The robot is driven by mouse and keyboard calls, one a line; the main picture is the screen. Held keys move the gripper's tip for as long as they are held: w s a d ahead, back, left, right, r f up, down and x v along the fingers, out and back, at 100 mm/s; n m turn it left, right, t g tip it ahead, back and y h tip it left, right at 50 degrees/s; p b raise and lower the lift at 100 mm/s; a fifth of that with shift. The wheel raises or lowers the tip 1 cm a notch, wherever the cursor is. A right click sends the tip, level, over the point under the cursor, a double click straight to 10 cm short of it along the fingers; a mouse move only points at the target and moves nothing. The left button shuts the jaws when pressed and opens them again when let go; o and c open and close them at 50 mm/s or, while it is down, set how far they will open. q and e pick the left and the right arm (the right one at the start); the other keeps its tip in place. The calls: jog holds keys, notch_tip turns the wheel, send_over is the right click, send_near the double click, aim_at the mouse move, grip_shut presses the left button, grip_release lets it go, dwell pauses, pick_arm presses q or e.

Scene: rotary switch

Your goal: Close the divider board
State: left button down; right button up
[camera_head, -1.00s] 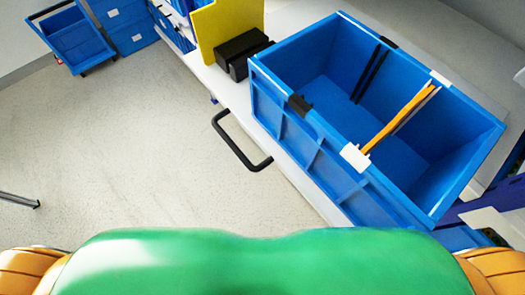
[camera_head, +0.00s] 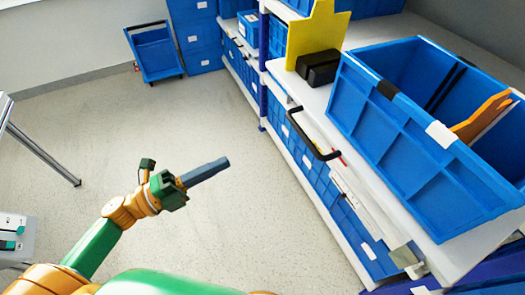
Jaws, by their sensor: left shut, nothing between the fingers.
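A large open blue crate (camera_head: 400,135) stands on the white table at the right. An orange divider board (camera_head: 480,118) stands inside it toward the right, seen nearly edge-on from above. A white tab (camera_head: 440,134) and a black tab (camera_head: 387,90) sit on the crate's near rim. My left gripper (camera_head: 228,161) is shut and empty, held out over the floor to the left of the table and well apart from the crate. My right gripper is not in view.
A black handle (camera_head: 312,135) juts from the table's edge between my left gripper and the crate. Black blocks (camera_head: 318,67) and a yellow panel (camera_head: 315,35) stand behind the crate. A blue cart (camera_head: 155,52) is at the back. The middle floor is clear.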

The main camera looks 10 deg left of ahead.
pick_arm(q)
jog(key=p, duration=0.2)
send_near(293, 126)
jog(key=p+x, duration=0.3)
jog(key=x, duration=0.3)
jog(key=shift+w+d, duration=0.3)
jog(key=shift+d, duration=0.05)
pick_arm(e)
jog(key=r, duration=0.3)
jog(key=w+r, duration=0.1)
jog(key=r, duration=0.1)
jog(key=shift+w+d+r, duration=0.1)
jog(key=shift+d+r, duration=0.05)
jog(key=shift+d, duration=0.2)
